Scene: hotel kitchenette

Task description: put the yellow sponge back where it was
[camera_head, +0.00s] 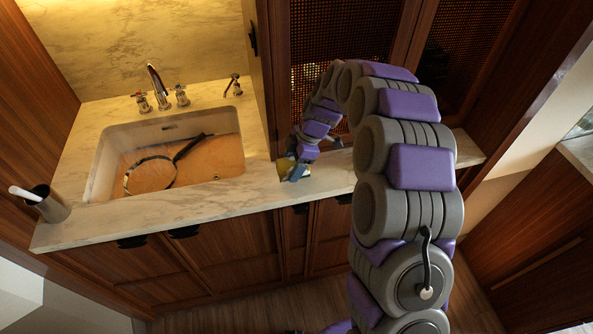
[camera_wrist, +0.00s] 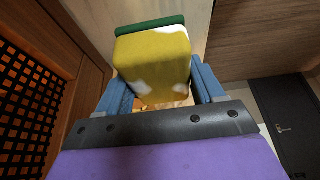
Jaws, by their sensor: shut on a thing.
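The yellow sponge (camera_wrist: 153,65) has white patches and a green layer at its far end in the wrist view. It sits between the two blue fingers of my gripper (camera_wrist: 160,90), which is shut on it. In the head view my gripper (camera_head: 292,170) is low over the marble counter, just right of the sink, and a bit of the yellow sponge (camera_head: 284,166) shows beside it. I cannot tell whether the sponge touches the counter.
The white sink (camera_head: 108,165) holds a round pan-like thing with a dark handle (camera_head: 188,147). A tap (camera_head: 157,85) stands behind it. A grey cup (camera_head: 45,204) with a white item stands at the counter's left end. A wooden lattice panel (camera_head: 340,35) rises behind my arm. The marble counter (camera_head: 235,190) is bare along its front.

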